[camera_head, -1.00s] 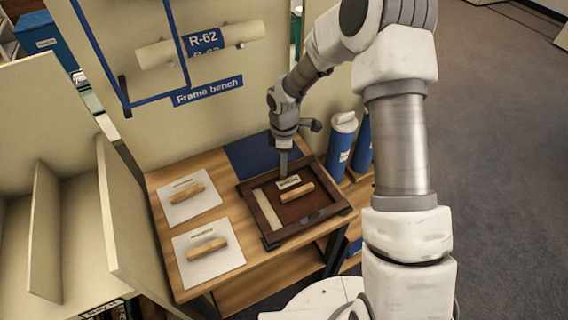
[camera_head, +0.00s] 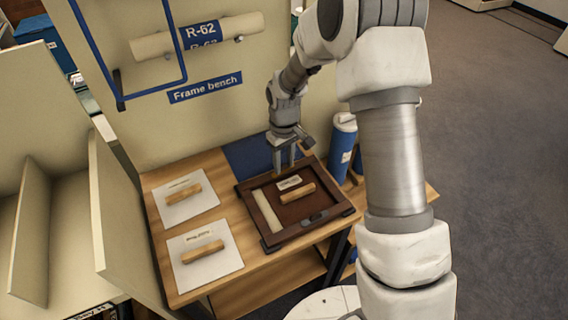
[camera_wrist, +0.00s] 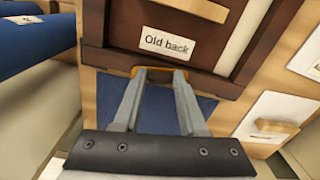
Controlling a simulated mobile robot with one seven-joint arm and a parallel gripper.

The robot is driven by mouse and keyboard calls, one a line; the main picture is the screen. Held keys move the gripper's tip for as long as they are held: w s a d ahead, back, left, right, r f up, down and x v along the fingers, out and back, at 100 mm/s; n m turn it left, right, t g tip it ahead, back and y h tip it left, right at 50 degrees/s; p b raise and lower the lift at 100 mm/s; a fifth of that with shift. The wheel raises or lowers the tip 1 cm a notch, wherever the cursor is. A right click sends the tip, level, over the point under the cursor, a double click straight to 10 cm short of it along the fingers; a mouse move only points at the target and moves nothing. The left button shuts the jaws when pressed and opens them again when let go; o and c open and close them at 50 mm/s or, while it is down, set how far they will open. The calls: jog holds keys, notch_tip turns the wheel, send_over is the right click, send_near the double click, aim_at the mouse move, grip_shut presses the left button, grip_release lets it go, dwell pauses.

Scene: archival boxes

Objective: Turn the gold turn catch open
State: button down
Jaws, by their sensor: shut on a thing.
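The dark brown frame (camera_head: 270,217) lies flat on the wooden bench, its far edge toward the wall. In the wrist view the frame (camera_wrist: 108,32) has a brown back panel with an "Old back" label (camera_wrist: 167,42). The gold turn catch (camera_wrist: 160,69) shows as a thin gold strip at the frame's near edge in the wrist view, mostly hidden by my fingertips. My gripper (camera_wrist: 160,75) has a fingertip at each end of it and is shut on it. In the head view my gripper (camera_head: 285,163) points down at the frame's far edge; the catch cannot be made out there.
A wooden block (camera_head: 298,193) sits on the frame's back panel. Two white sheets with wooden blocks, one far (camera_head: 170,209) and one near (camera_head: 190,270), lie left of the frame. A blue mat (camera_head: 240,160) is behind it. A blue tube (camera_head: 341,158) stands at the right.

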aim_at(284, 165)
jog(key=shift+m, duration=1)
jog(key=shift+c, duration=2.3)
grip_release()
notch_tip(284, 165, up, 17)
jog(key=p, duration=0.1)
jog(key=shift+r, duration=0.2)
